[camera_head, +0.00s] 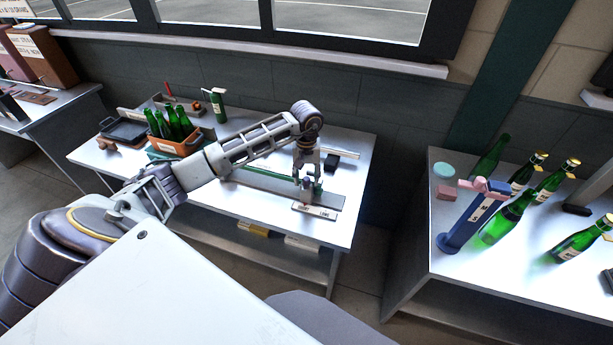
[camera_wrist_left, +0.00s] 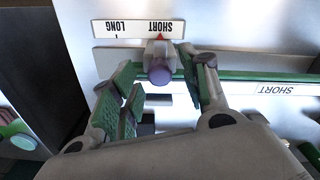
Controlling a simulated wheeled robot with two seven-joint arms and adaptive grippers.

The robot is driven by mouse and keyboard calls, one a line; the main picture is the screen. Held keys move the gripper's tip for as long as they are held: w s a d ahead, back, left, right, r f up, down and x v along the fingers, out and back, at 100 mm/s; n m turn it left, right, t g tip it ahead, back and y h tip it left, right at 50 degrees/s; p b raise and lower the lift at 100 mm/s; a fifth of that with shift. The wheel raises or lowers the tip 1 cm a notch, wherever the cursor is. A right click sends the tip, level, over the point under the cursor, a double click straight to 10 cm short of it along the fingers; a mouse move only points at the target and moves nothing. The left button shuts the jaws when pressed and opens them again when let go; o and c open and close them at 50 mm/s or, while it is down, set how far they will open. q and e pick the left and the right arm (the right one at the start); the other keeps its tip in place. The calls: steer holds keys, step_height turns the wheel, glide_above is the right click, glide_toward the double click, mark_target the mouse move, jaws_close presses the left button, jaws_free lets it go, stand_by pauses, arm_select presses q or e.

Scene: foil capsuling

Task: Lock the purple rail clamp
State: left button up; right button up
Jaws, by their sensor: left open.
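The purple rail clamp (camera_wrist_left: 159,72) has a rounded purple knob on a pale body and sits on the rail with the green strip (camera_wrist_left: 245,76). A red pointer above it is at SHORT on the white SHORT/LONG label (camera_wrist_left: 138,29), which reads upside down in the left wrist view. My left gripper (camera_wrist_left: 157,92) is open, with one green-padded finger on each side of the clamp; I cannot tell whether either touches it. In the head view my left gripper (camera_head: 308,174) is over the label end of the rail and partly hides the clamp. My right gripper is not in view.
On the same table stand an orange crate (camera_head: 198,143) of green bottles, a dark tray (camera_head: 123,131) and a single bottle (camera_head: 218,106). A dark block (camera_head: 345,154) lies behind the gripper. The right table (camera_head: 450,267) holds several bottles and a blue stand (camera_head: 468,222).

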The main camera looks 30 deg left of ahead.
arm_select(q)
steer(key=shift+f, duration=0.4)
steer(key=shift+c, duration=0.4)
jaws_close()
